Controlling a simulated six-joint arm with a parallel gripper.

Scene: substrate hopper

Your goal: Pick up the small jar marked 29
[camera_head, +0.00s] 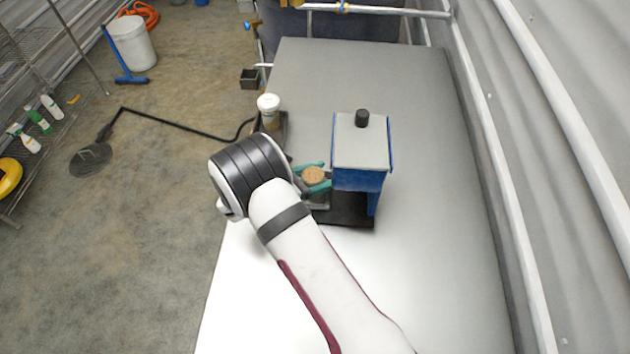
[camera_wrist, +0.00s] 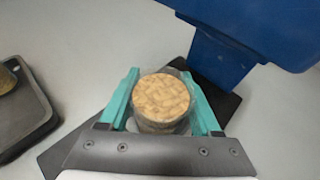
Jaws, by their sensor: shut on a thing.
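A small clear jar (camera_head: 313,176) filled with brown, chunky material stands beside the blue hopper. It also shows in the wrist view (camera_wrist: 161,98), seen from above with its mouth open. No number is readable on it. My gripper (camera_head: 325,175) is shut on this jar, with one teal finger on each side, as the wrist view also shows (camera_wrist: 160,74). The jar looks upright, over or on the hopper's black base plate (camera_head: 352,211); whether it touches the plate is hidden.
The blue hopper (camera_head: 360,180), with a grey lid and black knob (camera_head: 362,118), stands close to the jar's right. A white-lidded jar (camera_head: 268,102) stands on a dark tray (camera_wrist: 35,112) at the table's left edge. The grey table (camera_head: 430,130) is clear behind and right.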

